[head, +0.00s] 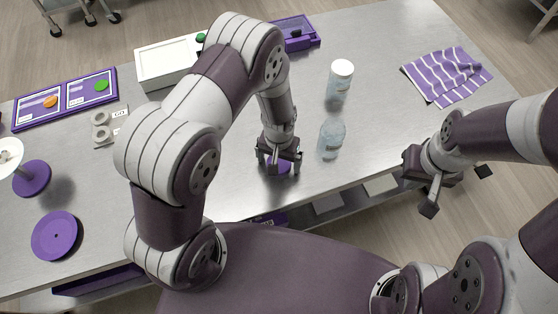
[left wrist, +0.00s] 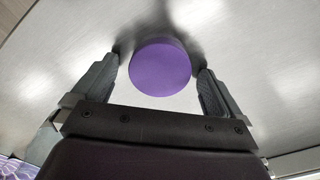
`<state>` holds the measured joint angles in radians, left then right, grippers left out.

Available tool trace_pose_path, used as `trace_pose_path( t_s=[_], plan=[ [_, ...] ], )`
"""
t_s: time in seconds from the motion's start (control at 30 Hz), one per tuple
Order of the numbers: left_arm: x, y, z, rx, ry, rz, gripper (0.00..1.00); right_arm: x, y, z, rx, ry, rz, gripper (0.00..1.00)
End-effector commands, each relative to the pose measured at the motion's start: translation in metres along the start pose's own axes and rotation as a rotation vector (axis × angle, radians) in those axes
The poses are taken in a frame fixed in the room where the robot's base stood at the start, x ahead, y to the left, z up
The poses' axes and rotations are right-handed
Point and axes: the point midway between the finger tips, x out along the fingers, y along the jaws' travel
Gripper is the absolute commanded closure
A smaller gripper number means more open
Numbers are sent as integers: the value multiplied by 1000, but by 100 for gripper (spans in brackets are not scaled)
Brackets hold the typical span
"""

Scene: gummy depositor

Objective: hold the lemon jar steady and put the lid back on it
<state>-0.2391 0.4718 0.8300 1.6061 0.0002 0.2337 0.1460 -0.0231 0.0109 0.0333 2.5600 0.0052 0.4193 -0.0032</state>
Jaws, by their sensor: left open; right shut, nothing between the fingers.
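The purple lid (left wrist: 160,68) is a round disc on the steel table between the open fingers of my left gripper (left wrist: 159,72), with a small gap at each side. In the head view my left gripper (head: 279,160) points down over the lid (head: 279,168), partly hiding it. An open-looking clear jar (head: 331,138) with pale bluish contents stands upright to the right of that gripper. It appears to be the lemon jar, but no label is readable. My right gripper (head: 457,190) is shut and empty, off the table's front edge, right of the jar.
A white-capped jar (head: 341,80) stands behind the open jar. A striped purple cloth (head: 447,76) lies at the right. A white box (head: 168,62), a purple tray (head: 295,34) and a purple plate (head: 56,236) are also on the table.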

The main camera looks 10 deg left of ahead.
Motion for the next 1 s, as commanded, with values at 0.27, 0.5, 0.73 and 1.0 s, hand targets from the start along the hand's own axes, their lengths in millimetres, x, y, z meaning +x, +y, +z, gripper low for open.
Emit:
trace_pose_path(
  t_s=[0.27,0.5,0.73,1.0],
  plan=[
    [0,0,0,0,0,0,26,0,0,0,0,0,0,100],
    [0,0,0,0,0,0,56,0,0,0,0,0,0,100],
    [-10,0,-1,0,3,0,56,1,0,0,0,0,0,100],
    [-66,0,-1,0,4,1,56,4,0,0,0,0,0,100]
  ],
)
